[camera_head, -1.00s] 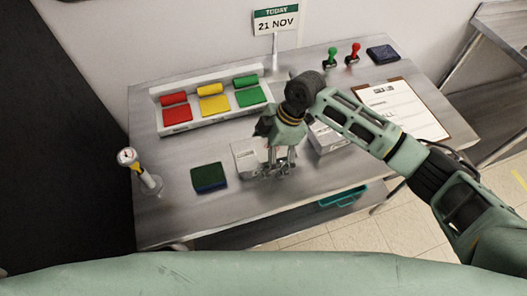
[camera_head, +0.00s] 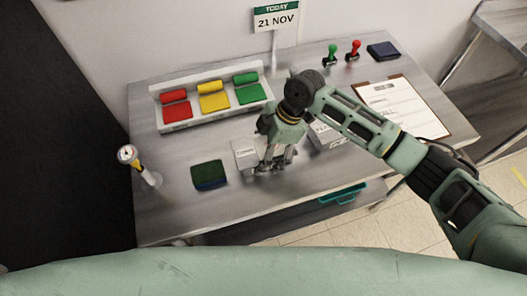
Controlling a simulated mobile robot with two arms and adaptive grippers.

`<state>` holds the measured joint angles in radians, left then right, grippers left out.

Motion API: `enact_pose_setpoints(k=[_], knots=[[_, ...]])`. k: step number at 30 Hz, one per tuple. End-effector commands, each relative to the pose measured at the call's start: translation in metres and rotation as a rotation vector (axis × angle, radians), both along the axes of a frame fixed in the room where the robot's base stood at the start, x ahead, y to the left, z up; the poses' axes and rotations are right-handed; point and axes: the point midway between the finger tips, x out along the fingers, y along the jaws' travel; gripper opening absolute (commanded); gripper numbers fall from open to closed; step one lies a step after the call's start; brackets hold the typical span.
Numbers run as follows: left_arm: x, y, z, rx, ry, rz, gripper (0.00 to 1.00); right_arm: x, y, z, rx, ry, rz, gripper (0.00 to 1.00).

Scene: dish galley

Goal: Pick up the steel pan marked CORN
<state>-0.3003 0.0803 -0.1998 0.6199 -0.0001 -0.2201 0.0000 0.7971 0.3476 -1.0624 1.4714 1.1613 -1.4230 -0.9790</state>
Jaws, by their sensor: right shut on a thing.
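A small steel pan (camera_head: 244,160) with a white label stands at the front middle of the steel table. Its label is too small to read surely. My right gripper (camera_head: 271,167) points down at its right side and is shut on it, hiding part of it. A second pale pan (camera_head: 326,140) with a label is just right of the gripper, partly behind my right arm; its label is also unclear. I cannot tell whether the held pan is off the table. My left gripper is not in view.
A rack (camera_head: 213,110) with red, yellow and green items stands behind. A dark green sponge-like block (camera_head: 209,175) and a thermometer-like dial (camera_head: 127,155) are to the left.

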Motion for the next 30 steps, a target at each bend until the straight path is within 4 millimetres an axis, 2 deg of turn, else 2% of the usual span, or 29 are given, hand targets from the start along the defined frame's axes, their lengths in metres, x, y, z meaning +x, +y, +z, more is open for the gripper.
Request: enact_pose_setpoints(k=[1, 4, 14, 20, 24, 30], knots=[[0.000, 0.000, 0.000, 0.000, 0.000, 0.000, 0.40, 0.000, 0.000, 0.000, 0.001, -0.002, -0.001, 0.31], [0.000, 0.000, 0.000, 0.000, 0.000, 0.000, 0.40, 0.001, 0.000, 0.000, 0.001, -0.002, -0.001, 0.23], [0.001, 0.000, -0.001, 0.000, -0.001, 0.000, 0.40, 0.001, 0.001, 0.004, 0.003, -0.004, -0.001, 0.22], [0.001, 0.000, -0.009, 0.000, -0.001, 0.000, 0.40, 0.002, 0.001, 0.020, 0.006, -0.006, 0.001, 0.22], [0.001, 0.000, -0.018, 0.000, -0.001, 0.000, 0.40, 0.002, 0.001, 0.041, 0.006, -0.009, 0.001, 0.22], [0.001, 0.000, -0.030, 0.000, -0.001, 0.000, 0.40, 0.011, -0.039, 0.062, 0.002, -0.007, -0.004, 0.22]])
